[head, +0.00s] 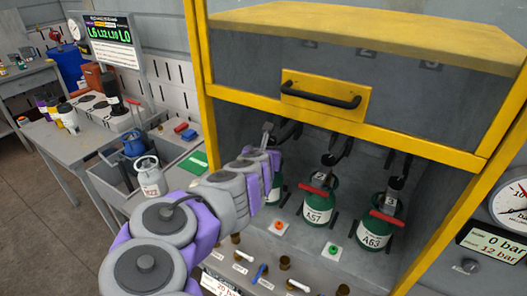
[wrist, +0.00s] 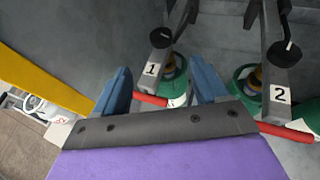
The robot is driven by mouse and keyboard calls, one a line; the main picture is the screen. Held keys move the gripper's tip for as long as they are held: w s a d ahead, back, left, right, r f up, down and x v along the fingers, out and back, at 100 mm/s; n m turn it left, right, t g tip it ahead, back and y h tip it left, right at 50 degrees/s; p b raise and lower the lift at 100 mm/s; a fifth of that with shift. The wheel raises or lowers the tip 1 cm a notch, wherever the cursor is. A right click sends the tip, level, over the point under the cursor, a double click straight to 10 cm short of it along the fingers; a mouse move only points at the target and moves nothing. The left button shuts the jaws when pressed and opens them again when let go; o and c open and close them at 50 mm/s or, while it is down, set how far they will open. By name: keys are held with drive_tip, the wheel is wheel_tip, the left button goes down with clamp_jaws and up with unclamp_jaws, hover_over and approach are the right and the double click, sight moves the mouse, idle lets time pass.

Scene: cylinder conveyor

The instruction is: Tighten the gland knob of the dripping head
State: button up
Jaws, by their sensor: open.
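In the wrist view, the filling head marked 1 (wrist: 152,69) and the head marked 2 (wrist: 280,93) stand over green cylinders, each with a black round knob (wrist: 161,38) on its arm. I cannot tell which part is the gland knob, and no drip shows. My gripper (wrist: 160,84) is open, its blue fingers spread on either side of head 1 and a red lever (wrist: 150,99). Nothing is seen gripped. In the head view, cylinder A57 (head: 317,217) and cylinder A63 (head: 375,240) stand under heads; my arm mostly hides the left cylinder (head: 274,191).
The yellow-framed cabinet has its glazed guard (head: 350,60) with a black handle (head: 320,94) above the heads. A control panel (head: 300,262) with knobs lies below. A gauge (head: 511,202) and pressure display (head: 492,243) are at right. A bench with a white cylinder (head: 150,178) stands left.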

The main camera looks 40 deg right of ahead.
drive_tip(key=shift+v, duration=1.7)
drive_tip(key=shift+a, duration=0.1)
